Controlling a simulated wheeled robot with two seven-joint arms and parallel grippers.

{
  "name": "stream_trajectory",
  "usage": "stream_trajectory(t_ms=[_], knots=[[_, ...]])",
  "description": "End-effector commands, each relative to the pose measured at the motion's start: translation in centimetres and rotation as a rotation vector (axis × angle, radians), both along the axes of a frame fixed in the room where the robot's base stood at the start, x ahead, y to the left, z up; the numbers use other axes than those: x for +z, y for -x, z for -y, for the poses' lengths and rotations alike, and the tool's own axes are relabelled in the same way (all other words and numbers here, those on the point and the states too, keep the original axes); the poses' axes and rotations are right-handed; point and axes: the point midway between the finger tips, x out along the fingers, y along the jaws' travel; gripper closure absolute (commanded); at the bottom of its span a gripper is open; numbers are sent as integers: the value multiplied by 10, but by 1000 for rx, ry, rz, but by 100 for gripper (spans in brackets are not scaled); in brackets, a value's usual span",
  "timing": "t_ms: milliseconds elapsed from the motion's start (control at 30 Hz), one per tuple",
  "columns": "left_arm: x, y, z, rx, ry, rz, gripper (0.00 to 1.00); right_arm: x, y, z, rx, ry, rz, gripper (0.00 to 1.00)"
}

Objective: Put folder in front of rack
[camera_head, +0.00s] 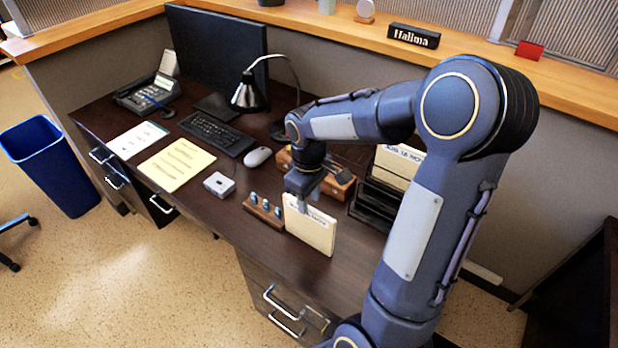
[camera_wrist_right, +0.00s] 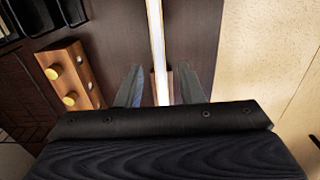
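A cream folder (camera_head: 310,228) with a dark label line along its top edge is upright over the desk, to the left of the rack. I cannot tell whether its bottom touches the desk. My right gripper (camera_head: 303,190) points down at its top edge. In the right wrist view the folder (camera_wrist_right: 157,45) shows edge-on between the two fingers of my right gripper (camera_wrist_right: 160,88), with a visible gap on each side. The black rack (camera_head: 372,208) holds another cream folder (camera_head: 398,165). My arm hides part of the rack. My left gripper is not in view.
A wooden stand (camera_head: 263,211) with blue-topped items is just left of the folder. A brown wooden box (camera_head: 338,186) lies behind it. A lamp (camera_head: 247,95), mouse (camera_head: 258,157) and keyboard (camera_head: 215,132) are farther back. Bare desk (camera_head: 345,262) lies right of the folder.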

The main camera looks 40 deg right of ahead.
Motion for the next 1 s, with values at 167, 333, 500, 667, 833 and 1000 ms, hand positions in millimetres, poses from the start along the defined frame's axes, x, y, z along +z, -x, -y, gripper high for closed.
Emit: stream_trajectory(t_ms=[167,333,500,667,833,1000], knots=[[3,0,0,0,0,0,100,42,-1,0,1,0,6,66],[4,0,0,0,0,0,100,69,-1,0,2,1,4,66],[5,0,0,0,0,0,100,83,3,-2,-4,-6,10,66],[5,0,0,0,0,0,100,99,37,-25,-77,-71,105,66],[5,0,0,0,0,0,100,104,97,-70,-224,-218,264,66],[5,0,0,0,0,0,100,92,139,-106,-350,-359,374,66]])
